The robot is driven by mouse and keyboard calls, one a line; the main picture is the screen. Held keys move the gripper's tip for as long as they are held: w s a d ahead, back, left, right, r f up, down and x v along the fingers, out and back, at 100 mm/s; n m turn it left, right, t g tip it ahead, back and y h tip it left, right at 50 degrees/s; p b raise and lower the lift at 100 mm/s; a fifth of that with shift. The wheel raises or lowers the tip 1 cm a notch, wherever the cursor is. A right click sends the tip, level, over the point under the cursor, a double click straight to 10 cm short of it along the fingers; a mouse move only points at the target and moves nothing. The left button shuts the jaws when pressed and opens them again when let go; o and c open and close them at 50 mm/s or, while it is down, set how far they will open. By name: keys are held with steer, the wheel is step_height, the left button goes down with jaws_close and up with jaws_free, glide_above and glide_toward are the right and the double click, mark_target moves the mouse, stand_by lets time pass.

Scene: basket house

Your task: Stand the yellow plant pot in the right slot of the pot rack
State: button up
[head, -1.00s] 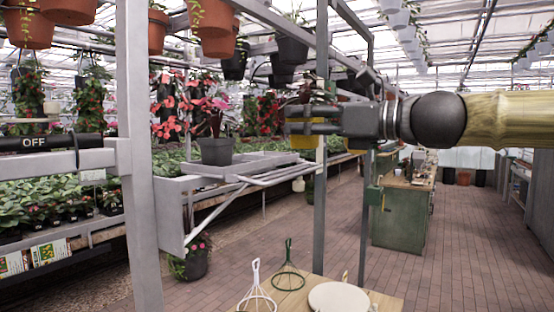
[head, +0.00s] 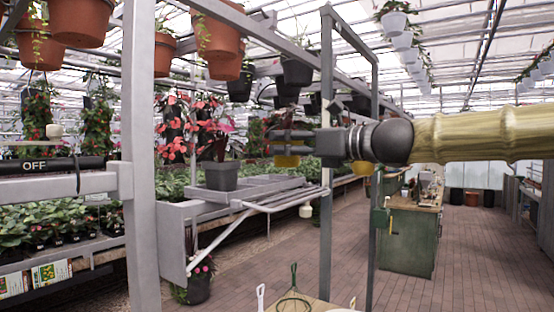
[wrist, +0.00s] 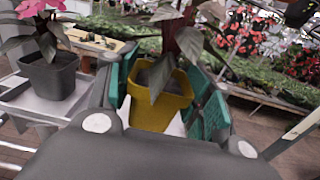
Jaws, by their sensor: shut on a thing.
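The yellow plant pot (wrist: 160,105), with a leafy plant in it, stands roughly upright between the teal pads of my gripper (wrist: 166,92) in the wrist view. In the head view the yellow pot (head: 287,160) shows under the fingers of my gripper (head: 288,138), right of a grey pot. The grey pot rack (head: 272,186) has low dividers. A dark grey pot (head: 220,176) with a pink-flowered plant stands on its left part. The yellow pot appears above the rack's right part; its base is hidden, so I cannot tell whether it touches.
Grey uprights (head: 326,200) stand close to my gripper. Terracotta pots (head: 78,22) hang overhead. A wooden table (head: 315,304) with wire stands is at the bottom. A green cabinet (head: 408,240) stands beyond, with open brick floor around it.

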mark_target(277, 160)
steer(key=w+a, duration=0.1)
steer(key=w+p, duration=0.1)
steer(key=w, duration=0.1)
steer(key=w+a, duration=0.1)
steer(key=w, duration=0.1)
steer(key=shift+w+a+f, duration=0.2)
steer(key=shift+a+f, duration=0.05)
steer(key=shift+a, duration=0.05)
step_height(277, 160, down, 2)
steer(key=shift+w+a+f, duration=0.1)
steer(key=shift+d+f, duration=0.2)
steer(key=shift+f, duration=0.5)
steer(key=shift+a+f, duration=0.1)
steer(key=shift+a, duration=0.05)
steer(key=o, duration=1.1)
steer(key=v, duration=1.2)
steer(key=shift+b, duration=0.4)
